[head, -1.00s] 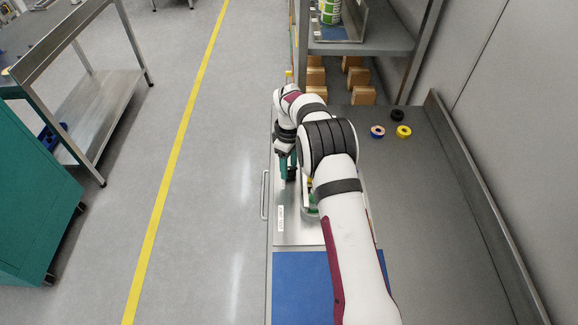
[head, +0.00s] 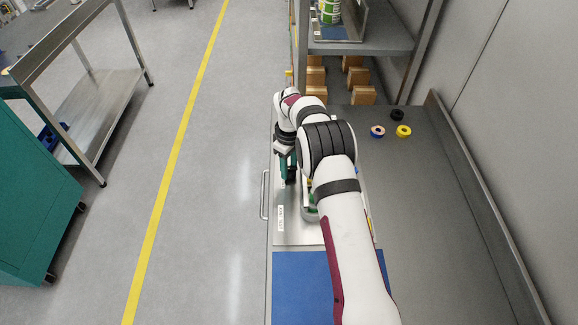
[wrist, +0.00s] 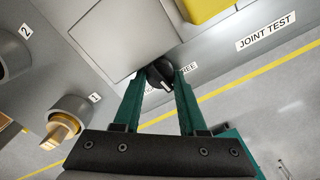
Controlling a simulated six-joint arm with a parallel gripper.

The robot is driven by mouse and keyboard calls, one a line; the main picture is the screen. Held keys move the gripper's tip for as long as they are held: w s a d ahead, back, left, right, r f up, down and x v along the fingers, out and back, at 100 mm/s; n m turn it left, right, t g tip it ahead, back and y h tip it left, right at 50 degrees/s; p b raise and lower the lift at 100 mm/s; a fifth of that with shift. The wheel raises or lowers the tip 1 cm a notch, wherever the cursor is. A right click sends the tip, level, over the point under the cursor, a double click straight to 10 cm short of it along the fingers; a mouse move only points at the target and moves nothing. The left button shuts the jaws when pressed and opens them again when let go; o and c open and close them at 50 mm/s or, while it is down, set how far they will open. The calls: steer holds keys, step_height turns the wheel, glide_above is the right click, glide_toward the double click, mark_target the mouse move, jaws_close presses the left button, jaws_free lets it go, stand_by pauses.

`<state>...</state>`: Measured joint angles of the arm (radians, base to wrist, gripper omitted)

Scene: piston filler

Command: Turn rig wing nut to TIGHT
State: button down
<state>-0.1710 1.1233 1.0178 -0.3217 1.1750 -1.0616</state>
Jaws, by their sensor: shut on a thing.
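A dark wing nut (wrist: 160,73) with a pale mark on it sits on the grey rig panel (wrist: 105,35) in the wrist view. My gripper (wrist: 159,79) has its two teal fingers shut on the wing nut, one on each side. A label beside it is partly covered; the letters "REE" show. A "JOINT TEST" label (wrist: 266,30) is to the right. In the head view my gripper (head: 289,172) is low over the rig's metal plate (head: 305,234), and my arm hides the nut.
A knob with an orange-tan handle (wrist: 62,131) stands left by label "1". A yellow block (wrist: 207,8) is at the top of the wrist view. In the head view, a blue mat (head: 300,285) lies in front, and tape rolls (head: 403,131) lie right.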

mark_target(290, 170)
steer(key=c, duration=0.7)
jaws_free()
steer(key=shift+c, duration=0.2)
step_height(290, 170, up, 16)
steer(key=shift+o, duration=0.4)
steer(key=shift+f, duration=0.1)
steer(key=shift+o, duration=1)
steer(key=shift+n, duration=0.9)
step_height(290, 170, down, 16)
steer(key=n, duration=0.4)
steer(key=shift+s+d, duration=0.1)
